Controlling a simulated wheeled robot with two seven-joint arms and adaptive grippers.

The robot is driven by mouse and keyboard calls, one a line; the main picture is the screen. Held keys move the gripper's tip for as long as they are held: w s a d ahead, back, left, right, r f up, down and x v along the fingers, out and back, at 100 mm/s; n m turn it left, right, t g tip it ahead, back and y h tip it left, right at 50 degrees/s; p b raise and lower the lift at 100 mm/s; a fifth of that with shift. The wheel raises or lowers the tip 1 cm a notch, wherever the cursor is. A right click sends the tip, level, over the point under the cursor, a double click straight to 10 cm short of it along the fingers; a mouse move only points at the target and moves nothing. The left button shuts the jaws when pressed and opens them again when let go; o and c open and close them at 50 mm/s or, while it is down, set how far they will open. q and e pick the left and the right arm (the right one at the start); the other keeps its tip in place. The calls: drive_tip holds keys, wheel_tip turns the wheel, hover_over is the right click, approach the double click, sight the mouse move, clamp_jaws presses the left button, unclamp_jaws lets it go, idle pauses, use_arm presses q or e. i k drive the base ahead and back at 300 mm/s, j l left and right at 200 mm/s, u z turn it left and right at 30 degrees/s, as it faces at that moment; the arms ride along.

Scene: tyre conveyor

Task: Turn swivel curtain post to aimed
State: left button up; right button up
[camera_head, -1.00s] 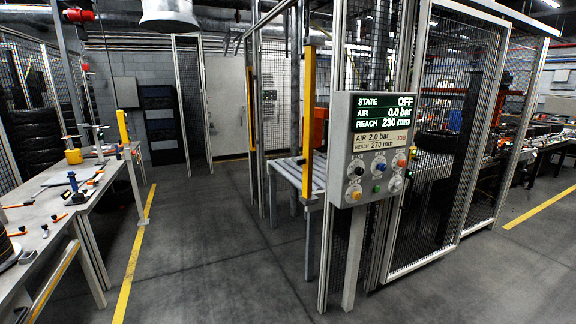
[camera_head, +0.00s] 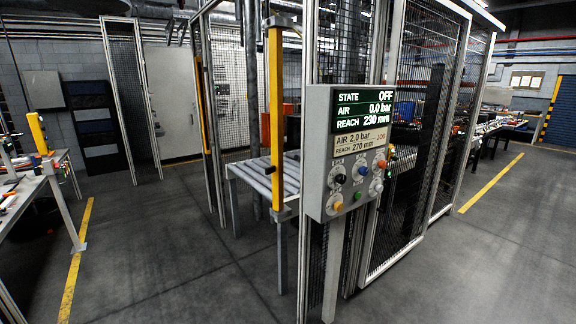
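A tall yellow curtain post (camera_head: 276,120) stands upright at the near side of the cell opening, just left of the control panel. A second, thinner yellow post (camera_head: 203,105) stands at the far side of the opening. A shorter yellow post (camera_head: 38,134) leans slightly at the bench end on the left. I cannot tell which of them swivels or which way each faces. The grey control panel (camera_head: 317,155) reads STATE OFF, AIR 0.0 bar, REACH 230 mm, with knobs and coloured buttons below. Neither of my grippers is in view.
A roller conveyor (camera_head: 262,172) runs through the opening between the posts. Mesh fencing (camera_head: 425,120) encloses the cell to the right. A workbench (camera_head: 25,190) with tools stands at the left edge. The grey floor (camera_head: 175,245) between bench and cell is clear.

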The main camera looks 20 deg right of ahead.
sight(275, 35)
drive_tip(key=i+z, duration=0.35)
drive_tip(key=i+j+z, duration=0.25)
drive_tip(key=i+z, duration=0.15)
drive_tip(key=i+j+z, duration=0.35)
